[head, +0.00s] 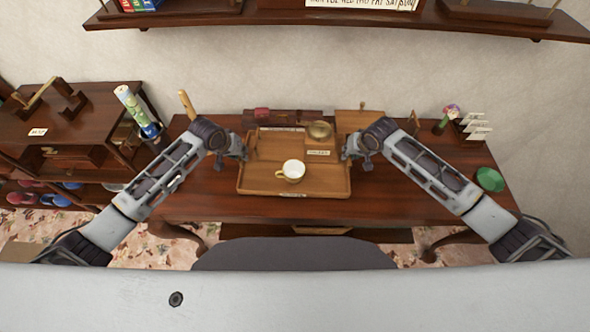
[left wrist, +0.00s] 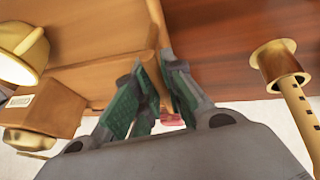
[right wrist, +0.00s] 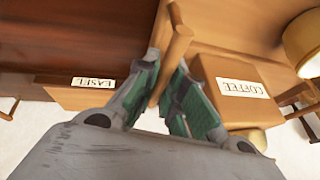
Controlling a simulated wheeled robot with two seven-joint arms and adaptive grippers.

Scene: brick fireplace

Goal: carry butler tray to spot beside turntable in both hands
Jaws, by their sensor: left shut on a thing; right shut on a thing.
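The butler tray (head: 258,186) is a wooden tray over the middle of the dark desk in the head view. A white cup (head: 293,170) and a box labelled COFFEE (right wrist: 245,78) with a brass top are in it. My left gripper (head: 240,152) is shut on the tray's left side; its wall (left wrist: 158,25) shows at the fingers in the left wrist view. My right gripper (head: 350,153) is shut on the right side, on a wooden bar (right wrist: 176,48). I cannot tell whether the tray touches the desk. I cannot make out a turntable.
A recorder-like pipe (head: 187,104) stands left of the tray. Behind the tray is a wooden box labelled EASEL (right wrist: 80,95). A green object (head: 489,179) and a flower vase (head: 443,122) are on the desk's right. A shelf unit (head: 80,125) stands left. The desk (head: 420,208) is bare right of the tray.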

